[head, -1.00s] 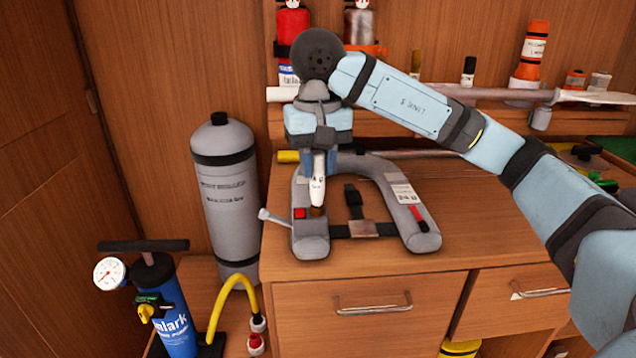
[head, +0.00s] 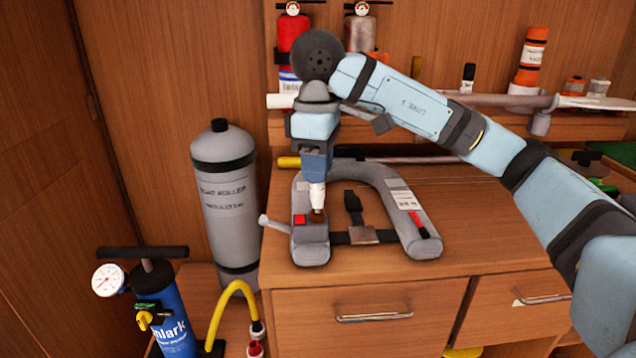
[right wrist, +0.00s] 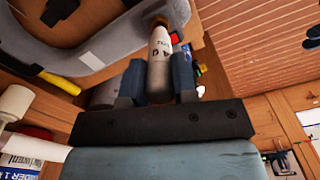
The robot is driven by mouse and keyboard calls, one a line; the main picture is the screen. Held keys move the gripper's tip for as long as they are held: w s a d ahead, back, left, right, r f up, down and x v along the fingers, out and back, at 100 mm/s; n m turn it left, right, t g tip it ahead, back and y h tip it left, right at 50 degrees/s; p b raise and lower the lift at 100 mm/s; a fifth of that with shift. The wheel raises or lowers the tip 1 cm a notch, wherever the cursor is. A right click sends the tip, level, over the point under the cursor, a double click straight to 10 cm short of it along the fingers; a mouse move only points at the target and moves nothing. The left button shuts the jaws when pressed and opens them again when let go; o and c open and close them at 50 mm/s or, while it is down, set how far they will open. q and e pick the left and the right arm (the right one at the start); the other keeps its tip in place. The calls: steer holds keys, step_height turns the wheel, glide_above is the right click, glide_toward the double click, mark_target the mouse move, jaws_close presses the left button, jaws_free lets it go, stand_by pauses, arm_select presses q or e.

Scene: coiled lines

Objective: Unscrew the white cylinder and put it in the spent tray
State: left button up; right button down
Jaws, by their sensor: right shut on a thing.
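The white cylinder (head: 317,196) stands roughly upright at the left arm of the grey U-shaped life vest (head: 312,248). Its lower end meets a brown fitting (head: 317,214) on the vest. My right gripper (head: 317,180) points down from above and is shut on the cylinder's upper part. In the right wrist view the cylinder (right wrist: 160,58) lies between the two dark fingers (right wrist: 158,82), its far end still at the brown fitting. My left gripper is not in view. I see no tray that I can identify as the spent tray.
The vest lies on a wooden cabinet top (head: 480,225) with clear room to its right. A grey tank (head: 225,190) and a blue pump (head: 170,320) stand at the left. A shelf with a red extinguisher (head: 293,40) and a long pole (head: 480,99) runs behind.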

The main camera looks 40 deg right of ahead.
step_height(320, 180, up, 5)
steer(key=p, duration=0.4)
stand_by(0.4)
